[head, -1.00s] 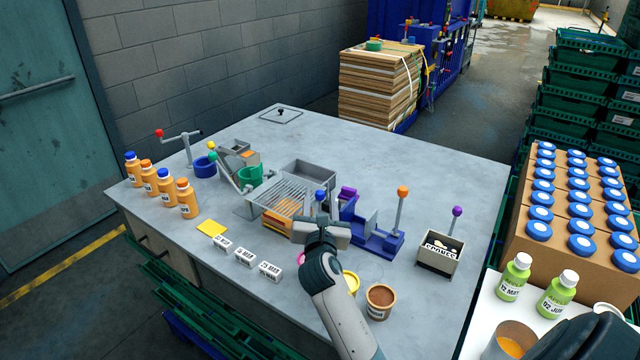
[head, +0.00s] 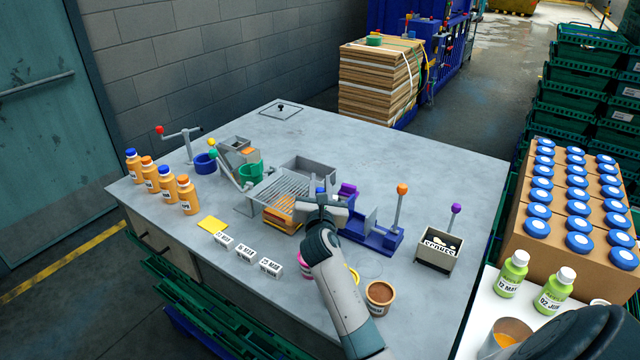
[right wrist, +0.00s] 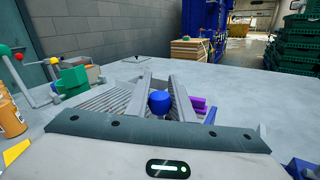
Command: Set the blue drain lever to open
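The blue drain lever shows as a round blue knob (head: 320,190) at the front right of the slatted grey drain rack (head: 285,190). In the right wrist view the blue knob (right wrist: 159,102) sits between the two grey fingers. My right gripper (head: 322,207) is at the knob, with one finger on each side. The fingers look apart, and I cannot make out firm contact. The lever's stem is hidden behind my gripper and hand. My left gripper is not in view.
A blue fixture (head: 372,236) with an orange-knobbed lever (head: 401,205) stands just right of my gripper. A bin (head: 439,250) with a purple knob is further right. Orange bottles (head: 167,187) and white blocks (head: 247,254) are left. The table's back right is clear.

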